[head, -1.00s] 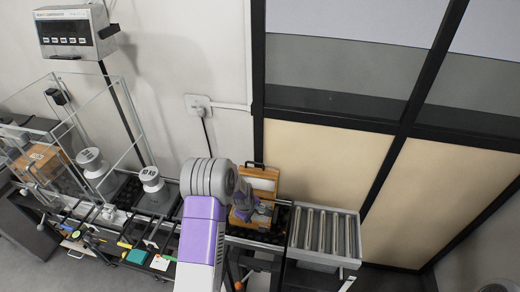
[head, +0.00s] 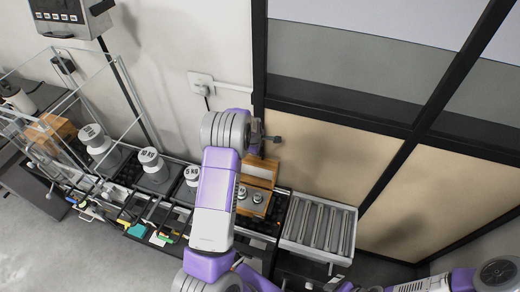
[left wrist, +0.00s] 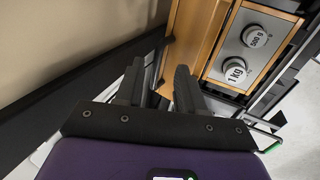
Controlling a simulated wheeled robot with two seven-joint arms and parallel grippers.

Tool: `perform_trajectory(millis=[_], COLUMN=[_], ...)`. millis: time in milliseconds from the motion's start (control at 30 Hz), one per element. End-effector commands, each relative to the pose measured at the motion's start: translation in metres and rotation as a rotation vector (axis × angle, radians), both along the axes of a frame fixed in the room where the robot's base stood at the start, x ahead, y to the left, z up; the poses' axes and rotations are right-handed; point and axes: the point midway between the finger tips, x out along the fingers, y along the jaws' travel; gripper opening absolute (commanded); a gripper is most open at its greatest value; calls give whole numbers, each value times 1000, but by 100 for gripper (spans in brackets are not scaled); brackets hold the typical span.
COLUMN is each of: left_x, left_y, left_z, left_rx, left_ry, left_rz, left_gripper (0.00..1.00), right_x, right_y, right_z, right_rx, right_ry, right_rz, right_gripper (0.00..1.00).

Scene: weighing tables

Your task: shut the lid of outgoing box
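The outgoing box is a small wooden box (head: 251,209) with its lid (head: 262,169) standing raised at the wall side. Metal weights sit in its grey insert; the left wrist view shows a 1 kg weight (left wrist: 236,71) and a smaller one (left wrist: 257,38). My left gripper (head: 275,139) is above and behind the raised lid, near the wall panel. Its two fingers (left wrist: 158,88) are apart with nothing between them. My right arm shows at the lower right, its gripper not discernible.
A roller conveyor (head: 318,228) stands right of the box. Left of it, large weights (head: 152,163) stand along the bench, with a clear-walled enclosure (head: 60,120) farther left. The wall panel (head: 335,155) rises close behind the box.

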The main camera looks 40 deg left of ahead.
Motion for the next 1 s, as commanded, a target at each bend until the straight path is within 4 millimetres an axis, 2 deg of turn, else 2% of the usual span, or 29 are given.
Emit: perform_trajectory(millis=[100, 233, 567, 600, 667, 833, 1000], left_x=[6, 10, 12, 12, 12, 12, 12], left_y=[2, 3, 4, 4, 4, 4, 4], left_z=[-18, -29, -34, -34, -34, -34, -34], left_rx=[-1, -1, -1, -1, -1, -1, -1], left_ry=[2, 1, -1, -1, 0, 0, -1], left_rz=[0, 1, 0, 0, 0, 0, 0], left_gripper=[38, 38, 38, 37, 27, 1, 0], right_x=[0, 1, 1, 1, 1, 1, 1], right_y=[0, 0, 0, 0, 0, 0, 0], right_z=[1, 2, 2, 2, 2, 2, 2], right_rx=[0, 0, 0, 0, 0, 0, 0], right_ry=[-1, -1, -2, -1, -1, -1, -1], right_rz=[0, 0, -1, 0, 0, 0, 0], right_gripper=[62, 62, 62, 62, 62, 62, 62])
